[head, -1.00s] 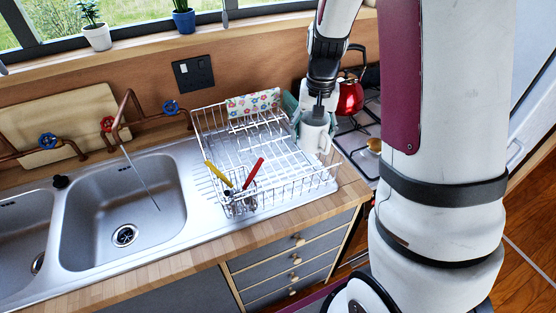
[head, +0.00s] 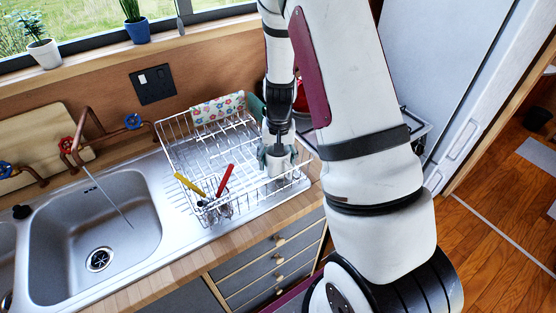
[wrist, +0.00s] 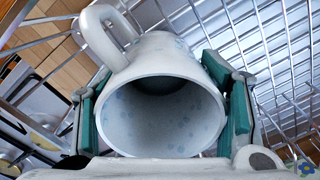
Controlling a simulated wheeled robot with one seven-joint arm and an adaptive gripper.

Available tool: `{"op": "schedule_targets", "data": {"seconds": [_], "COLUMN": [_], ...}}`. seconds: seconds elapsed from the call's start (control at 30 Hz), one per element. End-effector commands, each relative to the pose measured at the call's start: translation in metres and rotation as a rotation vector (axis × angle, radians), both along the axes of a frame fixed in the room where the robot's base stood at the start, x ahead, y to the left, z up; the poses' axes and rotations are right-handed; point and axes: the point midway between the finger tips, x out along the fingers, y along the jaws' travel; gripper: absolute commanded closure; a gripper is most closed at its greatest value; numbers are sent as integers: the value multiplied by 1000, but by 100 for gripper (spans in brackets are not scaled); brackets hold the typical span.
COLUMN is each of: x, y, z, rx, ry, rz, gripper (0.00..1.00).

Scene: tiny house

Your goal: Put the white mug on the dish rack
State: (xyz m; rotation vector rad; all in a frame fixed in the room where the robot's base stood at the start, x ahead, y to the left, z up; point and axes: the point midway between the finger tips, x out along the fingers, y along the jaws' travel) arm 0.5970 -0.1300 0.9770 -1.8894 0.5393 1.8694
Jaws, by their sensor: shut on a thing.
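The white mug (wrist: 165,108) is between the teal-padded fingers of my gripper (wrist: 165,125) in the wrist view, with its open mouth facing the camera and its handle at the upper left. In the head view my gripper (head: 277,150) points down, shut on the mug (head: 278,166), at the right end of the wire dish rack (head: 205,165). The mug appears inside the rack's right side, low among the wires. I cannot tell whether it touches the rack floor.
A yellow utensil (head: 188,184) and a red one (head: 225,179) stand in a holder at the rack's front. A flowered cloth (head: 217,107) hangs at the back. The sink (head: 95,225) lies left. The red kettle is mostly hidden behind my arm.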

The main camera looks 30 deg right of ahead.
Motion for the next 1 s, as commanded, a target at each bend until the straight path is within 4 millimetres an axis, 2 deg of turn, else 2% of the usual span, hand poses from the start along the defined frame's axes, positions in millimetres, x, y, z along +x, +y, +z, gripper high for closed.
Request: {"op": "schedule_targets", "data": {"seconds": [0.3, 0.33, 0.4, 0.43, 0.8, 1.0], "x": [1, 0, 0, 0, 0, 2], "y": [0, 0, 0, 0, 0, 0], "z": [-2, -2, -2, -2, 0, 20], "rx": [-1, 0, 0, 0, -1, -1], "ry": [-1, 0, 0, 0, -1, -5], "rz": [0, -1, 0, -1, 0, -1], "gripper": [87, 34, 18, 14, 14, 14]}}
